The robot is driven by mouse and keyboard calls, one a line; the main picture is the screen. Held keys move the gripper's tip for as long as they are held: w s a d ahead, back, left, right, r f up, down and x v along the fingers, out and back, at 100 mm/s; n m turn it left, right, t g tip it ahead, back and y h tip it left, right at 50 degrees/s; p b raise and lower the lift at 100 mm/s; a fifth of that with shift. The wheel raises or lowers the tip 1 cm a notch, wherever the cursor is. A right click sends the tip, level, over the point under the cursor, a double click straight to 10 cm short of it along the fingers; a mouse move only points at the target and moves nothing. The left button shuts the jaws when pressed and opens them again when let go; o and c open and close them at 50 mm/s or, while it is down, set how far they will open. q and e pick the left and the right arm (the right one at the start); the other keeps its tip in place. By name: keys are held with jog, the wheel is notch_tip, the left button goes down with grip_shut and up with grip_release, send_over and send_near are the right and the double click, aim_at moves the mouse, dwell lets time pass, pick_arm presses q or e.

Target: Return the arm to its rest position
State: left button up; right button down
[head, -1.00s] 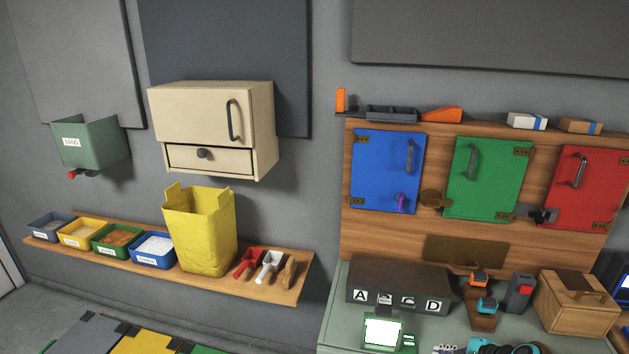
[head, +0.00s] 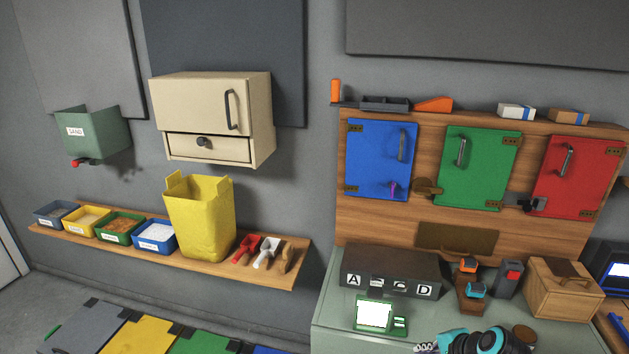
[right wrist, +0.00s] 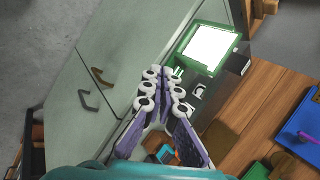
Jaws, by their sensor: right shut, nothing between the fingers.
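My right arm, teal and black, comes in at the bottom right of the head view, with its right gripper (head: 427,348) mostly cut off by the lower edge. In the right wrist view the right gripper (right wrist: 164,88) has purple and white fingers, shut and empty. It is above the front of the workbench, beside the green-framed screen (right wrist: 211,46) and the dark lettered box (right wrist: 197,97). The same screen (head: 375,313) and lettered box (head: 392,270) show in the head view. My left gripper is in neither view.
A grey-green bench (head: 335,325) carries a wooden box (head: 563,289) and small tools. Blue (head: 380,158), green (head: 479,168) and red (head: 578,177) doors are on the wooden panel behind. A shelf (head: 285,280) with bins and a yellow bag (head: 203,222) is at left.

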jog(key=s+a+r+n+h, duration=0.2)
jog(key=s+a+r+n, duration=0.2)
jog(key=s+a+n, duration=0.4)
jog(key=shift+s+n+h, duration=0.4)
jog(key=shift+s+n, duration=2.2)
jog(key=shift+n, duration=0.7)
